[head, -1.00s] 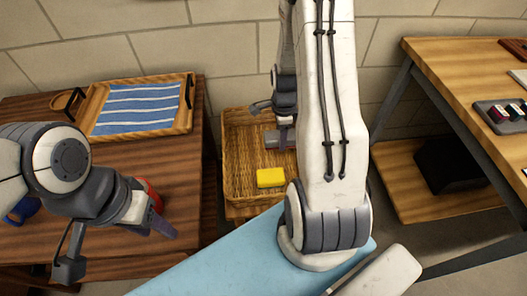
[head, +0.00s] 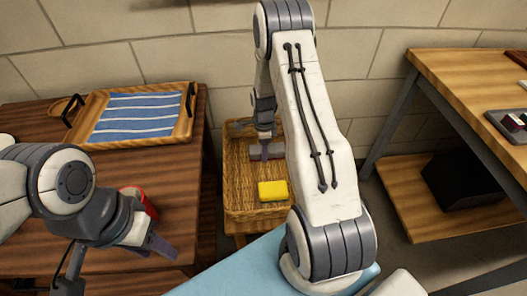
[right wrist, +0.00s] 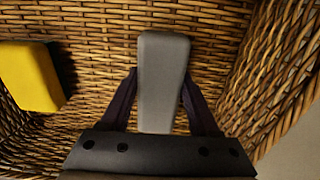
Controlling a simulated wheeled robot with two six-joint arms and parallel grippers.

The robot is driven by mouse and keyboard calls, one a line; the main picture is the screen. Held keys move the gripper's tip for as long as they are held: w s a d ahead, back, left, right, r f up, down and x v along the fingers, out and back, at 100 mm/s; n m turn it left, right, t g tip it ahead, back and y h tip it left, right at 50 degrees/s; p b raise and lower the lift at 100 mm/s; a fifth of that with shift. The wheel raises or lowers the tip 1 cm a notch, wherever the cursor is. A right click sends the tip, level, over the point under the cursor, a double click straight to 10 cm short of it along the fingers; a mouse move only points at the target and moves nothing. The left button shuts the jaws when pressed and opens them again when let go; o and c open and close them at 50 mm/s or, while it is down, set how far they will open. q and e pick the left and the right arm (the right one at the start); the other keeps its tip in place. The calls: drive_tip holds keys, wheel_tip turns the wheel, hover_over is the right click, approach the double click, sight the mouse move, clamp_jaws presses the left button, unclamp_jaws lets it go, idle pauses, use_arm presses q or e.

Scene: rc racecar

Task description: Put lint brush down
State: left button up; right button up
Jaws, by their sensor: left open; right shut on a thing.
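The lint brush is a grey block-like piece (right wrist: 163,75) between the two dark fingers of my right gripper (right wrist: 160,105) in the right wrist view. The gripper is shut on it, inside the wicker basket (right wrist: 100,22). I cannot tell whether the brush touches the basket floor. In the head view my right gripper (head: 266,148) is over the basket (head: 232,185), and part of the grey brush shows beside its fingers. My left gripper (head: 112,262) is open and empty over the front of the brown table at the left.
A yellow block (head: 273,191) lies in the basket, left of the brush in the wrist view. A red can (head: 140,200) stands behind my left gripper. A wooden tray (head: 181,131) with a striped cloth (head: 130,118) is on the left table. A light-blue surface (head: 225,270) lies in front.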

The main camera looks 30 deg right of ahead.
drive_tip(key=shift+f, duration=0.1)
drive_tip(key=o, duration=1.4)
